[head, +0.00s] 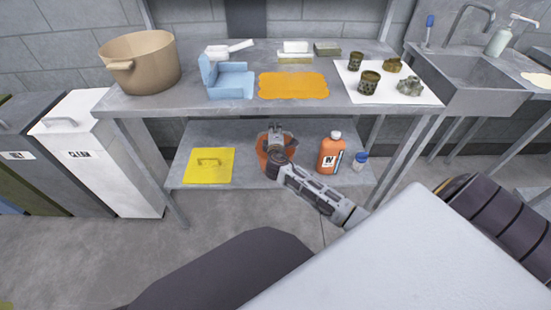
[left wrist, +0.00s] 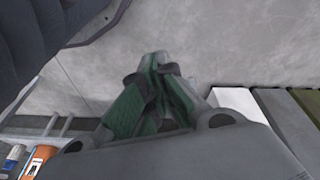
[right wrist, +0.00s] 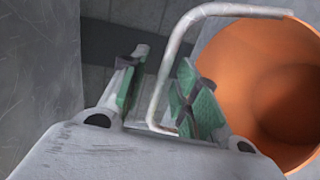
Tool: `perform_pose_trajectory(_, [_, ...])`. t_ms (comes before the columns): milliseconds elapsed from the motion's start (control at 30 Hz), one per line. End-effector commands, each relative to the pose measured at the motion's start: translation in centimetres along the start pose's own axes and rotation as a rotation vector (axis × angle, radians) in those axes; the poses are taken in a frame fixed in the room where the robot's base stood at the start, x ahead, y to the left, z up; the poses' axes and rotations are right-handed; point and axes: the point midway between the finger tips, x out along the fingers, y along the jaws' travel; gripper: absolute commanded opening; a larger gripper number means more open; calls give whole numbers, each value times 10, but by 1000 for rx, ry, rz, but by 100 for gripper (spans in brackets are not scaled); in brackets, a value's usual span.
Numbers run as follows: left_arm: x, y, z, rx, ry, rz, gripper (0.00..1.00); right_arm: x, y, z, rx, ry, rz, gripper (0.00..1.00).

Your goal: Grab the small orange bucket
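The small orange bucket (head: 263,158) stands on the lower shelf under the table, partly hidden by my right gripper (head: 275,129). In the right wrist view the bucket (right wrist: 262,70) is at the right, its open mouth towards the camera. Its pale wire handle (right wrist: 180,35) passes between the two green-padded fingers of the right gripper (right wrist: 162,62). The fingers are apart, with a gap beside the handle. My left gripper (left wrist: 162,62) shows in the left wrist view with its fingertips together and nothing between them, over bare floor.
On the lower shelf (head: 222,135), a yellow sheet (head: 208,172) lies left, an orange bottle (head: 326,160) and a small blue-capped jar (head: 360,162) stand right. The tabletop (head: 200,101) overhangs the shelf. A pot (head: 145,70) stands on it. White and grey bins stand left.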

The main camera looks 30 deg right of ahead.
Motion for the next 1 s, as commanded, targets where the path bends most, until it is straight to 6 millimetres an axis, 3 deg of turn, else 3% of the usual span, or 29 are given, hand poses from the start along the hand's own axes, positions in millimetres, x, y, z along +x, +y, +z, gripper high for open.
perform_pose_trajectory(33, [0,0,0,0,0,0,0,0,0,0,0,0,0,21])
perform_pose_trajectory(200, [0,0,0,0,0,0,0,0,0,0,0,0,0,0])
perform_pose_trajectory(767, [0,0,0,0,-2,-1,0,0,3,0,1,0,1,0])
perform_pose_trajectory(1000, [4,-2,3,0,-13,-5,0,-4,19,0,1,0,2,0])
